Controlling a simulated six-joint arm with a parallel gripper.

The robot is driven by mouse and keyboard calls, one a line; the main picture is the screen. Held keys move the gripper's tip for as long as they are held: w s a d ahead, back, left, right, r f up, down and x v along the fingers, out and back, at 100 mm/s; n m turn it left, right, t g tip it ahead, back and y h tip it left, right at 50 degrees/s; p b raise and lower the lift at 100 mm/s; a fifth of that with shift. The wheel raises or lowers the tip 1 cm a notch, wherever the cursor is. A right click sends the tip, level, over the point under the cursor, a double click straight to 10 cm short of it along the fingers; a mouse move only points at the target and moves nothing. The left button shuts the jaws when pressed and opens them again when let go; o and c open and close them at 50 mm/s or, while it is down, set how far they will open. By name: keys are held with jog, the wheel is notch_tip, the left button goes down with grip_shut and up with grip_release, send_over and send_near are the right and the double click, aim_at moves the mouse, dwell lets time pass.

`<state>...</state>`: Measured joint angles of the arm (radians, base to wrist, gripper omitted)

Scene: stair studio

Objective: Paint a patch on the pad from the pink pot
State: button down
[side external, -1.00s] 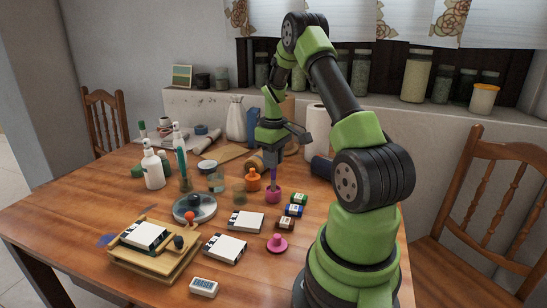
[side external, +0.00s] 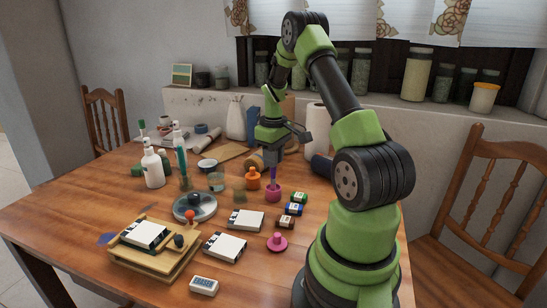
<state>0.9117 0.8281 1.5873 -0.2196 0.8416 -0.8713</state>
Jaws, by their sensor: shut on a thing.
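My gripper (side external: 272,156) points down near the middle of the table, shut on the purple handle of a brush (side external: 272,175). The brush is upright and its lower end is inside the pink pot (side external: 273,194); its tip is hidden by the pot wall. A round pink lid with a knob (side external: 277,243) lies on the table in front of the pot. One white pad with black marks (side external: 246,221) lies front-left of the pot, and a second pad (side external: 224,247) lies nearer the camera. A third pad (side external: 145,234) sits on a wooden stand (side external: 150,263).
An orange pot (side external: 253,181) and a glass jar (side external: 239,194) stand left of the pink pot. Small green, blue and brown labelled tubes (side external: 294,209) lie to its right. A round grey dish (side external: 195,209), white bottles (side external: 153,169) and a small timer (side external: 204,286) stand farther left and front.

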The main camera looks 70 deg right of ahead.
jog(key=shift+r, duration=3.5)
jog(key=w+a+n, duration=0.1)
jog(key=w+a, duration=0.1)
jog(key=a, duration=1.2)
jog(key=w+a+n, duration=0.2)
jog(key=w+a, duration=0.1)
jog(key=a, duration=1.1)
jog(key=shift+w+a+r, duration=0.15)
jog(key=shift+a+r, duration=0.1)
jog(key=shift+w, duration=0.1)
jog(key=w+r, duration=0.1)
jog(key=w, duration=0.7)
jog(key=w+r, duration=0.2)
jog(key=w, duration=0.7)
jog(key=shift+r, duration=0.25)
